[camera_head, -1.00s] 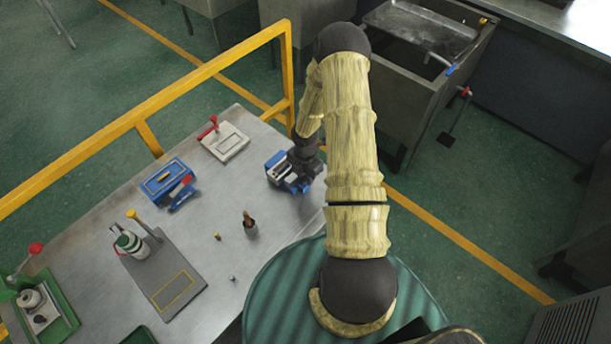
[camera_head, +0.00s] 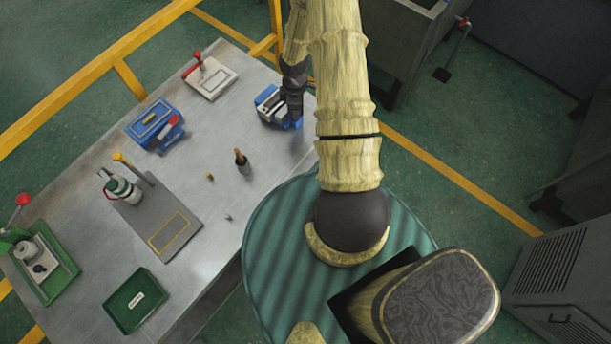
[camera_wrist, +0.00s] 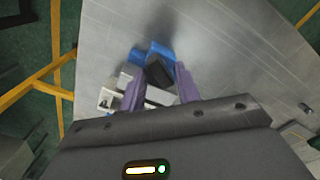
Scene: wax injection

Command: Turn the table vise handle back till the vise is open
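The table vise (camera_head: 270,104), blue with pale metal jaws, sits near the right edge of the metal table. My gripper (camera_head: 292,100) is at its right side, and its fingers are hidden in the head view. In the wrist view the blue vise body (camera_wrist: 153,52) lies ahead of my gripper (camera_wrist: 163,76). Its two purple fingers stand apart, with a dark block (camera_wrist: 158,74) between them. I cannot tell whether they press on it. The vise handle does not show clearly, and the jaw gap cannot be judged.
On the table (camera_head: 205,140) are a white plate with a red-handled clamp (camera_head: 210,84), a blue box (camera_head: 153,120), a dark bottle-like tool (camera_head: 243,162), a grey mat (camera_head: 175,235) and green trays (camera_head: 134,300). A yellow rail (camera_head: 90,75) runs behind the table.

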